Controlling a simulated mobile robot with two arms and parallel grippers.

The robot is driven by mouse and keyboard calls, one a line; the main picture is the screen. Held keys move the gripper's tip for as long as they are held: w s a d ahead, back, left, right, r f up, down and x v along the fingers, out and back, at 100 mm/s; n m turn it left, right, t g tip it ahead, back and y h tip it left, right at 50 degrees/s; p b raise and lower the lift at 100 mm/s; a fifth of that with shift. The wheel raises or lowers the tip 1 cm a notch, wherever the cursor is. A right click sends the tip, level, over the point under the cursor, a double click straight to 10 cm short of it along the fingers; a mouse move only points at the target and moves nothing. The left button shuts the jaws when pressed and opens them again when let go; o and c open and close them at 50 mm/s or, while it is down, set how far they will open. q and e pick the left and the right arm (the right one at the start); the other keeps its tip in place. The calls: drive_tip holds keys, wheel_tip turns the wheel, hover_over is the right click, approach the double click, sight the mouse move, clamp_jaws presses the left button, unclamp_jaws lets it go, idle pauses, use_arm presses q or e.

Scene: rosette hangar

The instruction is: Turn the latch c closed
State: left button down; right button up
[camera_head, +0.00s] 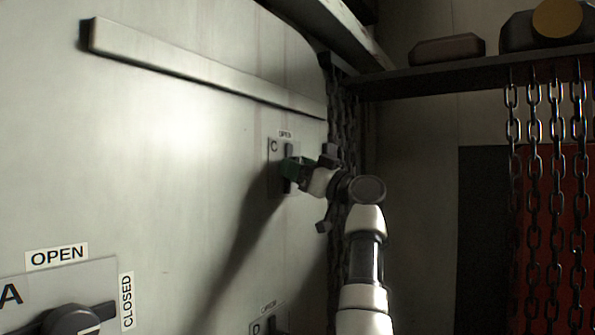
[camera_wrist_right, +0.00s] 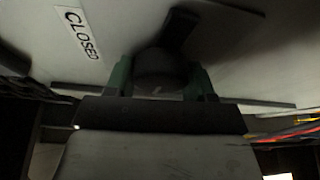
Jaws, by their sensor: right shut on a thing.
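Latch c is a dark knob with a bar on a pale plate (camera_head: 272,178) marked C on the light wall panel. An OPEN label (camera_head: 285,134) sits above the plate, and the bar (camera_head: 289,150) stands roughly upright below it. My right gripper (camera_head: 290,168) is at the latch, its green fingers shut on the knob and hiding part of it. In the right wrist view the round knob (camera_wrist_right: 158,72) sits between the two fingers. The bar (camera_wrist_right: 181,27) points away from the CLOSED label (camera_wrist_right: 77,33). My left gripper is not in view.
Latch A (camera_head: 73,320) is at the lower left, its bar toward its CLOSED label. Part of latch D's plate (camera_head: 258,327) shows below. A long raised rail (camera_head: 200,68) crosses the panel above. Chains (camera_head: 535,180) hang at the right under a dark shelf (camera_head: 450,75).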

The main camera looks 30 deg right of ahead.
drive_tip(key=m+t+h+b, duration=0.1)
drive_tip(key=m, duration=0.2)
drive_tip(key=shift+d+m+h, duration=0.1)
drive_tip(key=shift+m+h, duration=0.2)
drive_tip(key=m+h+b, duration=0.1)
drive_tip(key=m, duration=0.1)
drive_tip(key=shift+m+t, duration=0.3)
drive_tip(key=m+h, duration=0.1)
drive_tip(key=m, duration=0.2)
drive_tip(key=m+h, duration=0.2)
drive_tip(key=m, duration=0.1)
drive_tip(key=shift+r+h, duration=0.15)
drive_tip(key=shift+h, duration=0.15)
drive_tip(key=m+h, duration=0.2)
drive_tip(key=m, duration=0.2)
drive_tip(key=shift+d+m, duration=0.1)
drive_tip(key=shift+m, duration=0.3)
drive_tip(key=shift+m+g+h+p, duration=0.2)
drive_tip(key=shift+m+g+h, duration=0.2)
drive_tip(key=shift+m, duration=0.85)
drive_tip(key=shift+m+g+h+p, duration=0.2)
drive_tip(key=shift+m+g+h, duration=0.15)
drive_tip(key=shift+m, duration=0.9)
drive_tip(key=o, duration=0.9)
drive_tip(key=shift+d+f, duration=0.1)
drive_tip(key=shift+f, duration=0.15)
